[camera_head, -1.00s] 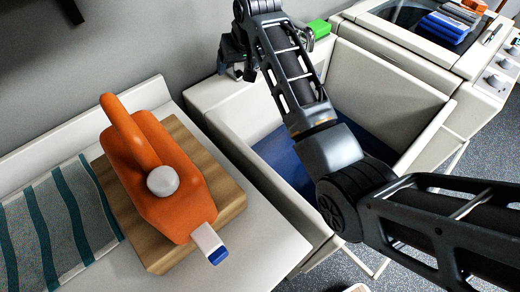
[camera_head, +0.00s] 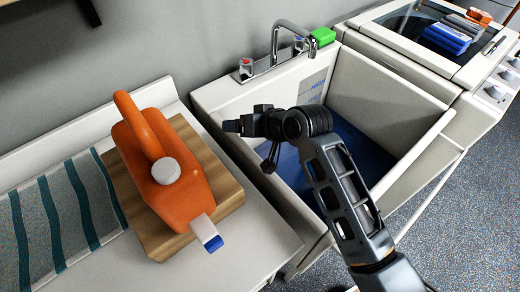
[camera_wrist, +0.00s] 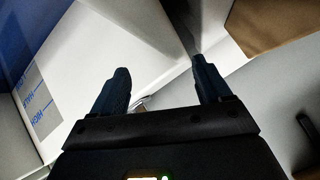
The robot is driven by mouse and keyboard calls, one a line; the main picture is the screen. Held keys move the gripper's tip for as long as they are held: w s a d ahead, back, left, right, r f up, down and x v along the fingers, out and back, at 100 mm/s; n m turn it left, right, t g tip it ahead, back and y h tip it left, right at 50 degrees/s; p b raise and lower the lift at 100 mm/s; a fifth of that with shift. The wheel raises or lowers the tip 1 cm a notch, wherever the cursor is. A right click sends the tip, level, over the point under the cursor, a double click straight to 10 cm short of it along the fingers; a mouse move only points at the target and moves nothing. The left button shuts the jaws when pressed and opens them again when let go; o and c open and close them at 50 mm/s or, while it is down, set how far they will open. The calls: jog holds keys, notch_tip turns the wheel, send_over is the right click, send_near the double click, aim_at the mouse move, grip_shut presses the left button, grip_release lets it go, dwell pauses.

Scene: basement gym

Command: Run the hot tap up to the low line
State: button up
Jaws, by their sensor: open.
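The tap (camera_head: 276,50) stands on the sink's back ledge, with a red-marked handle (camera_head: 246,68) on its left and a blue-marked handle (camera_head: 299,44) on its right. No stream shows below its spout. The white sink (camera_head: 375,87) has a blue area low inside; I cannot tell whether it is water. A level strip (camera_head: 312,88) is on its inner wall; it also shows in the wrist view (camera_wrist: 38,98), with lettering and blue lines. My gripper (camera_head: 232,126) is open and empty over the sink's left rim, in front of and apart from the red-marked handle.
An orange jug (camera_head: 165,195) stands on a wooden block (camera_head: 225,190) left of the sink, beside a striped towel (camera_head: 65,220). A green block (camera_head: 323,36) sits behind the sink. A white appliance (camera_head: 400,38) carrying several small items stands at right.

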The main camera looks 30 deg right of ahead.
jog(key=s+t, duration=0.1)
jog(key=s, duration=0.7)
jog(key=shift+d+f+m, duration=0.25)
jog(key=shift+f+m, duration=0.05)
jog(key=shift+f, duration=0.15)
jog(key=shift+s+r+t, duration=0.15)
jog(key=shift+s+t, duration=0.05)
jog(key=shift+t, duration=0.2)
jog(key=s+r+t, duration=0.1)
jog(key=s, duration=0.1)
jog(key=s+r+t+h, duration=0.1)
jog(key=s+r, duration=0.1)
jog(key=s+r+t+h, duration=0.1)
jog(key=s+r, duration=0.1)
jog(key=s, duration=0.1)
jog(key=shift+a+t, duration=0.2)
jog(key=shift+t, duration=0.2)
jog(key=s+d+r+n+h, duration=0.1)
jog(key=s+d+r, duration=0.1)
jog(key=s, duration=1.1)
jog(key=s+d+r+n, duration=0.2)
jog(key=s+r, duration=0.2)
jog(key=s, duration=1)
jog(key=shift+s+g+h, duration=0.2)
jog(key=shift+g+h, duration=0.1)
jog(key=shift+h, duration=0.1)
jog(key=shift+d, duration=0.15)
